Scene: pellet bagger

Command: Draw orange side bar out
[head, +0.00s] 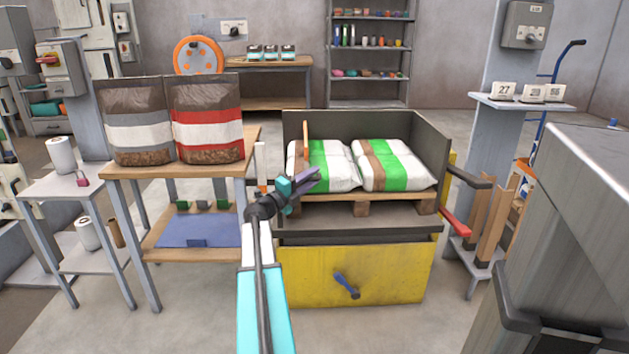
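A thin upright orange bar (305,138) stands at the left side of the yellow and grey machine's bin, in front of its back wall. My gripper (314,178), with teal and purple-grey parts, is just below the visible bar and in front of the left bag. I cannot tell whether it touches anything or how far apart its fingers are. A small orange piece (262,189) also shows on a pale post left of my gripper.
Two green-striped bags (395,166) lie on a pallet (367,208) in the bin. A wooden table (135,172) with two large bags stands close on the left. A dark arm and red handle (455,222) stick out on the right. A grey box blocks the lower right.

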